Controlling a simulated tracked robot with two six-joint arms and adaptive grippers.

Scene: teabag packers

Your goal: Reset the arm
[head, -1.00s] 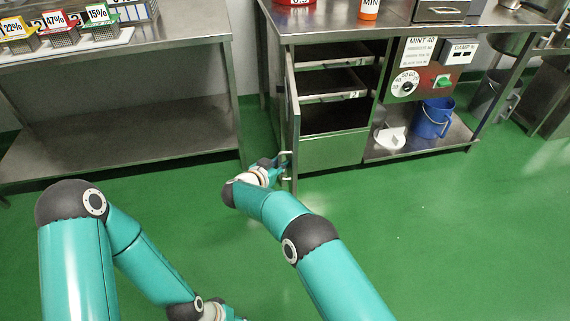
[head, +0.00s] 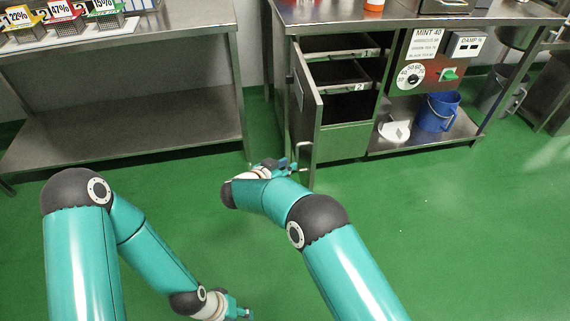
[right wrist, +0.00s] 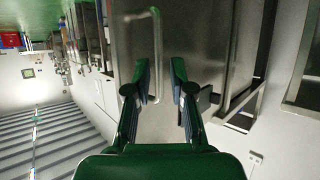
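My right gripper (right wrist: 164,75) is open in the right wrist view, its two fingers spread apart. The metal door handle (right wrist: 157,60) shows just ahead of it, near the left finger; I cannot tell whether they touch. In the head view the right gripper (head: 284,166) is beside that handle (head: 305,155), on the edge of the open cabinet door (head: 304,98). My left gripper (head: 238,310) hangs low near the bottom edge of the head view, over the floor. Its fingers are too small to read.
The cabinet holds drawers marked 1 (head: 350,54) and 2 (head: 345,87). A steel table (head: 150,42) with labelled boxes stands at left. The green floor (head: 450,230) is clear.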

